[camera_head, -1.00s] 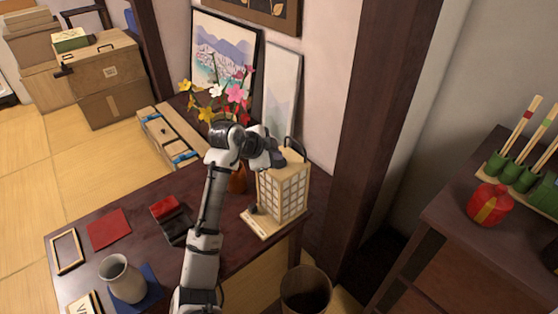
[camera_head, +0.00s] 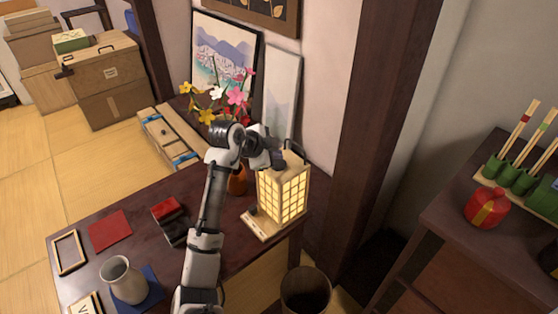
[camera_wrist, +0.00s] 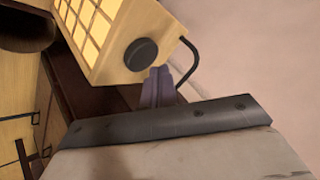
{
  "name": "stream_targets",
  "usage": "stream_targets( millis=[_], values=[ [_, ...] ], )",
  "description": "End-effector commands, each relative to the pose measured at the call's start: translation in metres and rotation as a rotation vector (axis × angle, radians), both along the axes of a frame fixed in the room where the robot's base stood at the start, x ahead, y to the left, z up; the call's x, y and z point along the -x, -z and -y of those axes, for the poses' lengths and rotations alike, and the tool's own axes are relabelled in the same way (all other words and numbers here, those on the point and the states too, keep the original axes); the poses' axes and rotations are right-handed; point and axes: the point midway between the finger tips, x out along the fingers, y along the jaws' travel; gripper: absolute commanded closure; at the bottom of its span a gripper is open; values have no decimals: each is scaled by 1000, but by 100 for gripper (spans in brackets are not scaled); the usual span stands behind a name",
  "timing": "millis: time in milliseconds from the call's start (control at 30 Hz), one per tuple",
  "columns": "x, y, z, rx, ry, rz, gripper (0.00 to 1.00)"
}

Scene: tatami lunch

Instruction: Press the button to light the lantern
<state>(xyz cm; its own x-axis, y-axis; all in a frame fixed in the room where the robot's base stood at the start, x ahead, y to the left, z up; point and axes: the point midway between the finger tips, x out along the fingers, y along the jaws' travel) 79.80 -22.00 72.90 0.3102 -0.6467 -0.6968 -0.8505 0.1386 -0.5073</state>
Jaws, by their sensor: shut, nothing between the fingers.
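The lantern (camera_head: 283,197) stands upright on its wooden base at the table's right end, and its paper panels glow yellow. The wrist view shows its lit panels (camera_wrist: 95,22), a dark round knob (camera_wrist: 141,54) on its pale end face and a black curved handle (camera_wrist: 195,62). My gripper (camera_head: 277,160) is at the lantern's top. Its shut, empty fingers (camera_wrist: 159,86) are right beside the round knob; I cannot tell whether they touch the lantern. A small dark piece (camera_head: 252,210) sits at the base's left side; I cannot tell which part is the button.
The dark table (camera_head: 140,215) holds a grey vase (camera_head: 123,280), a red cloth (camera_head: 109,230) and small red and black boxes (camera_head: 168,210). Flowers (camera_head: 225,98) stand behind my arm. A bin (camera_head: 305,290) is below the lantern, and a dark pillar (camera_head: 375,130) rises to its right.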

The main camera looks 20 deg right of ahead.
Motion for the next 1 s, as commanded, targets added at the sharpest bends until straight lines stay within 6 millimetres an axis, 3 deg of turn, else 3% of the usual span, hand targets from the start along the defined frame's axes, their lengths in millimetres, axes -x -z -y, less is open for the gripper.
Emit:
stream_targets(
  millis=[267,833,1000],
  values=[
    [0,-2,0,0,0,0,100],
    [0,-56,0,0,0,0,100],
    [0,-61,0,0,0,0,100]
  ],
)
